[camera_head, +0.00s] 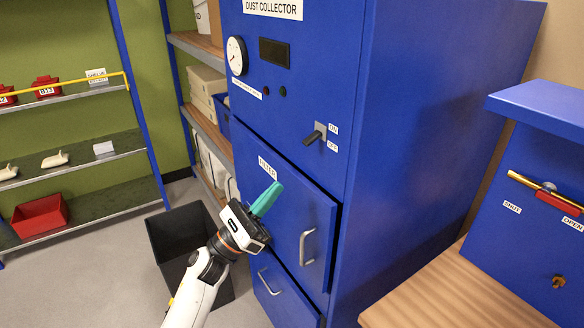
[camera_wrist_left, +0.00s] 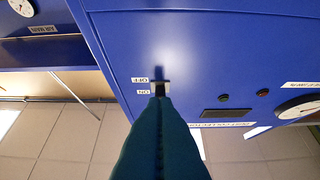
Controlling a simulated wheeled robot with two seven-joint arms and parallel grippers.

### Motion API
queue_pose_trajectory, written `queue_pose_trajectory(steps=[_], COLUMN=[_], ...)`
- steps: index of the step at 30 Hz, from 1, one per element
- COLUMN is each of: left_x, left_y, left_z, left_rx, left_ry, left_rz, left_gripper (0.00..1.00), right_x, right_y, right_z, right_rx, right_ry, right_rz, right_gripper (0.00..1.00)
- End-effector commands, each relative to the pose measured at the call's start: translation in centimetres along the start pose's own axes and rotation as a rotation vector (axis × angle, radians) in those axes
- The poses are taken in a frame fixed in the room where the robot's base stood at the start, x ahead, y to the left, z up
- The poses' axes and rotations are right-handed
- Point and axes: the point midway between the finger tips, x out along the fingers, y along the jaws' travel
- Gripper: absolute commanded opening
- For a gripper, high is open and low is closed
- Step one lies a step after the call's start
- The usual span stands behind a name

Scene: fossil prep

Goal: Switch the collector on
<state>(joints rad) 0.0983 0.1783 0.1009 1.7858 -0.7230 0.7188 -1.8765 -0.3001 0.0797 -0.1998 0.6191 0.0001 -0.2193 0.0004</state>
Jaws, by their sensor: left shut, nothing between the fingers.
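The dust collector (camera_head: 420,120) is a tall blue cabinet. The lever's tip points out and down, towards the OFF side. My left gripper (camera_head: 266,199) has teal fingers, shut and empty, in front of the filter door, below and left of the switch. In the left wrist view, the shut fingers (camera_wrist_left: 160,140) point towards the switch (camera_wrist_left: 160,87), partly hiding it; the labels show upside down. My right gripper is not in view.
The filter door (camera_head: 285,195) and a lower drawer (camera_head: 280,295) have metal handles; a dark gap shows at the door's right edge. A black bin (camera_head: 170,235) stands on the floor. A wooden bench (camera_head: 450,295) and a blue unit with a brass lever (camera_head: 540,190) are at right.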

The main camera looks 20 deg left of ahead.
Motion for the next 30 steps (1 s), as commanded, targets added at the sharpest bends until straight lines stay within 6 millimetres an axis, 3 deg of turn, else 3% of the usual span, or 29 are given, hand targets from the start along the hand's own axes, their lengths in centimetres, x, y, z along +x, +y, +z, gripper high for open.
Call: queue_pose_trajectory(steps=[15, 21, 30], left_x=[8.5, 9.6, 9.6], left_y=[0.0, 0.0, 0.0], left_z=[-0.3, 0.0, 0.0], left_rx=[-0.002, -0.002, -0.002], left_ry=[0.001, 0.0, 0.0], left_rz=[0.0, -0.001, -0.001], left_gripper=[0.0, 0.0, 0.0], right_x=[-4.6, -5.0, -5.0], right_y=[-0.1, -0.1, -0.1], right_z=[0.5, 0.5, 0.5], right_rx=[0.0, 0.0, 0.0], right_ry=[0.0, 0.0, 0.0], right_rz=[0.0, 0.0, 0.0], right_gripper=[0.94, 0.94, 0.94])
